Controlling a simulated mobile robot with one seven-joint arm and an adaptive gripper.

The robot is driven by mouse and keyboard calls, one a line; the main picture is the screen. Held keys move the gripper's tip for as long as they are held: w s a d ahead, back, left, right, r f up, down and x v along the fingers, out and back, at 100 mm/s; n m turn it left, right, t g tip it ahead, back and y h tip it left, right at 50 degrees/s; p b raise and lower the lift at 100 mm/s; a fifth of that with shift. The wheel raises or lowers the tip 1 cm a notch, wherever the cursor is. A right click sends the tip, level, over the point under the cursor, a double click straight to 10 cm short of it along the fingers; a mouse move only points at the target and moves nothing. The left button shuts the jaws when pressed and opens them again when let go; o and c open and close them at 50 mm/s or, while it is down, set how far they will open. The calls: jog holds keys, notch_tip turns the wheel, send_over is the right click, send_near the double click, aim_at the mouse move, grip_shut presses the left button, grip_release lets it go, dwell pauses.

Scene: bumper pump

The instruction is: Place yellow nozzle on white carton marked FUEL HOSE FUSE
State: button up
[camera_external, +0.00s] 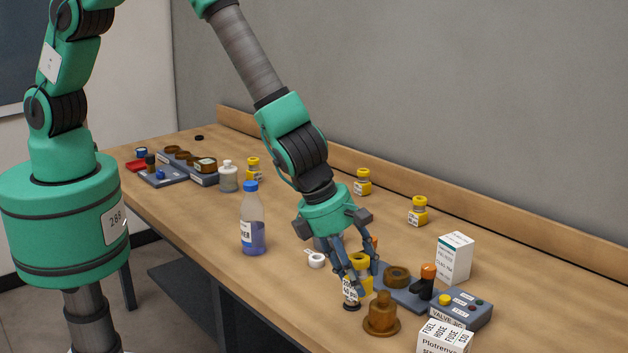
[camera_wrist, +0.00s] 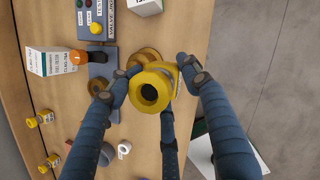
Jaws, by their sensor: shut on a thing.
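The yellow nozzle (camera_external: 360,263) is between the fingers of my gripper (camera_external: 354,280), which is shut on it. In the wrist view its round dark opening faces the camera, and the yellow nozzle (camera_wrist: 146,93) sits among the fingers of my gripper (camera_wrist: 152,100). The fingers hide part of its sides, and I cannot tell its clearance above the table. The white carton marked FUEL HOSE FUSE (camera_external: 446,339) stands at the bottom right of the external view, partly cut off by the frame. A part of a white carton (camera_wrist: 148,5) shows at the wrist view's top edge.
A brown flanged part (camera_external: 382,318) stands between my gripper and the carton. A grey valve box (camera_external: 462,310) with buttons and a taller white carton (camera_external: 455,258) stand behind. A bottle with blue cap (camera_external: 252,225) and a white ring (camera_external: 316,260) are to the left.

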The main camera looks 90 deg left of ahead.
jog(key=shift+w+a+r, duration=0.1)
jog(key=shift+w+a, duration=0.4)
jog(key=shift+w, duration=0.15)
jog(key=p, duration=0.2)
send_near(444, 326)
jog(key=shift+w, duration=1)
jog(key=shift+f, duration=1.85)
jog(key=shift+f, duration=0.1)
jog(key=o, duration=1.4)
jog(key=shift+s, duration=0.1)
